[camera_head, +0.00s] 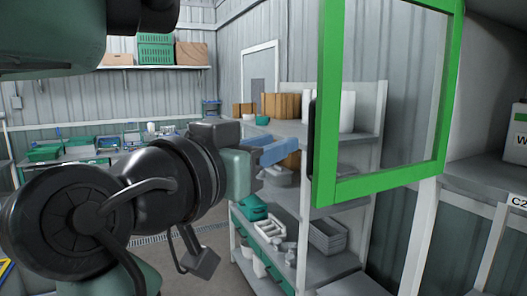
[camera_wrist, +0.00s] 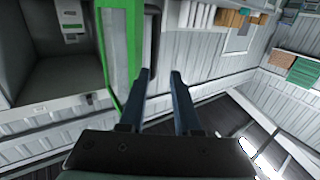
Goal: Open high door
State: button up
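The high door has a bright green frame (camera_head: 326,100) around a clear pane, at the right of the head view. Its green edge (camera_wrist: 122,55) stands left of my fingers in the wrist view. A dark upright handle (camera_head: 311,122) shows on the door's left side. The door stands swung out, with the rack and wall visible through its pane. My gripper (camera_head: 298,147), with blue fingers, is just left of the handle. In the wrist view my gripper (camera_wrist: 160,75) is open, with no object clearly held. I cannot tell whether a finger touches the door.
A shelving rack (camera_head: 345,262) with bins and boxes stands behind the gripper and door. At right, a shelf (camera_head: 480,180) labelled C2 carries a white box (camera_head: 516,135). A bench (camera_head: 75,155) with green crates is at the back left.

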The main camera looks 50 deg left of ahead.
jog(key=w+d+f+m+t+b, duration=0.1)
jog(key=w+d+t+b, duration=0.15)
jog(key=d, duration=0.45)
jog(key=w+d+t+b, duration=0.2)
jog(key=w+d+b, duration=0.1)
jog(key=d, duration=0.5)
jog(key=s+d+m+t+h+b, duration=0.2)
jog(key=d+t+h, duration=0.4)
jog(key=d, duration=1)
jog(key=shift+s+d+r+m+b, duration=0.2)
jog(key=shift+s+r+m+b, duration=0.2)
jog(key=shift+s+b, duration=0.6)
jog(key=shift+s+a+h, duration=0.1)
jog(key=shift+s+h, duration=0.05)
jog(key=shift+h, duration=0.15)
